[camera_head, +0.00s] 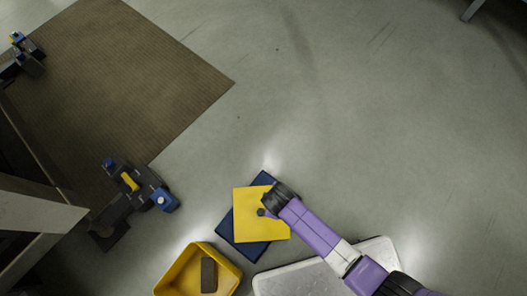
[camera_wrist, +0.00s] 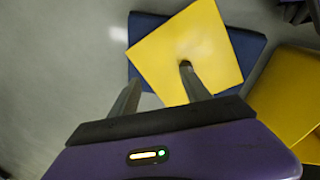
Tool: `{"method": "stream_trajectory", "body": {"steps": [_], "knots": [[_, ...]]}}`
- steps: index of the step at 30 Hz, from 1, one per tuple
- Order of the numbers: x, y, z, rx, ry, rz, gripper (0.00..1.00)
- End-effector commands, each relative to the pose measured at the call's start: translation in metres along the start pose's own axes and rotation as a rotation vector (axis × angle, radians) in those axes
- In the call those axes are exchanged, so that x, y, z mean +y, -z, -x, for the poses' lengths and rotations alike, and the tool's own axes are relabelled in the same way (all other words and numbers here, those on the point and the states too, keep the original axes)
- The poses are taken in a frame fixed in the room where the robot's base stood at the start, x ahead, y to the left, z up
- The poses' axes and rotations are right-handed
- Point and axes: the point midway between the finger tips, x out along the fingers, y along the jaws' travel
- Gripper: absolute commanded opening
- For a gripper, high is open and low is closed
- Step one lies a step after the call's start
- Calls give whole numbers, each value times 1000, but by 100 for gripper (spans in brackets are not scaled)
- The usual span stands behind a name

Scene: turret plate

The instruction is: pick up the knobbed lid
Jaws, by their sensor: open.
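The knobbed lid (camera_head: 250,228) is a flat yellow square with a small dark knob (camera_head: 261,212). It lies turned at an angle on a dark blue square plate (camera_head: 226,222). The lid (camera_wrist: 170,50) and blue plate (camera_wrist: 245,45) also show in the wrist view. My gripper (camera_head: 268,205) is over the lid's upper right part, close to the knob. In the wrist view my gripper (camera_wrist: 161,73) has its fingers apart with no object between them. The right finger's tip overlaps the knob, which is mostly hidden there. I cannot tell whether they touch.
A yellow bin (camera_head: 168,280) holding a dark block (camera_head: 208,275) stands at lower left of the lid. A pale, light-topped surface (camera_head: 290,280) lies below right. A dark device with blue and yellow parts (camera_head: 135,190) is to the left. The floor above is clear.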

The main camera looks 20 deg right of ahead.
Motion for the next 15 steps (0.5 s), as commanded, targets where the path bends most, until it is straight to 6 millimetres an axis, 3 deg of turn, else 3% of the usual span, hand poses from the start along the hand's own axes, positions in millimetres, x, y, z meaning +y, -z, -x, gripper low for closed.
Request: {"method": "stream_trajectory", "body": {"steps": [1, 6, 15], "knots": [[-10, 17, -22, -30, 28, 39, 56], [-33, 44, -37, -123, 105, 132, 56], [-45, 48, -56, -159, 134, 168, 56]]}}
